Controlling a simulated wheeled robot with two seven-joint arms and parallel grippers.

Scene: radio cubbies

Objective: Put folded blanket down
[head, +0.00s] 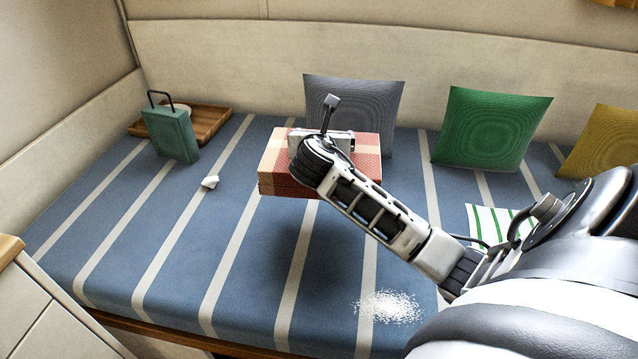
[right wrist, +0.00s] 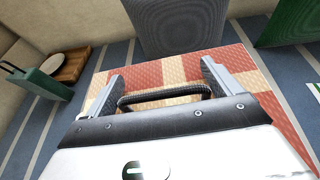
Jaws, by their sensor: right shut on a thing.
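The folded blanket (head: 275,165), red and tan checked, is in the middle of the head view. It hangs level above the blue striped bench cushion (head: 250,240), with a dark shadow on the cushion below it. My right gripper (head: 322,142) is over the top of the blanket and shut on it. In the right wrist view the blanket (right wrist: 262,75) spreads out under the two fingers of the gripper (right wrist: 162,88). The fingertips' grip on the cloth is partly hidden. My left gripper is in neither view.
A grey pillow (head: 365,100) stands behind the blanket; green (head: 490,130) and yellow (head: 605,140) pillows are to the right. A green box with a handle (head: 170,135) stands by a wooden tray (head: 215,122). A white lump (head: 210,182), white specks (head: 388,306) and a striped cloth (head: 485,215) lie on the cushion.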

